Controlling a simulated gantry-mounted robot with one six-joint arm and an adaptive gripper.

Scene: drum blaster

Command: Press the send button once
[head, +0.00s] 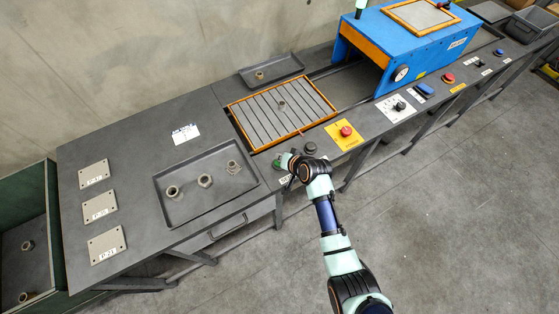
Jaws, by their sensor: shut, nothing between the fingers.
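My gripper (288,162) is at the front edge of the long dark bench, above the control strip in front of the slatted conveyor section. It is shut and empty. A small green spot (277,163) shows right beside the fingertips; it looks like a green button, mostly covered by my gripper. A white label (286,179) lies just in front of it, partly hidden by my wrist. I cannot tell whether the fingertips touch the button or whether it is pressed in.
A black knob (310,147) and a red button on a yellow plate (344,135) sit just right of my gripper. An orange-framed slatted tray (250,127) lies behind. A dark tray (215,208) with several metal fittings lies left. A blue machine (395,50) stands right.

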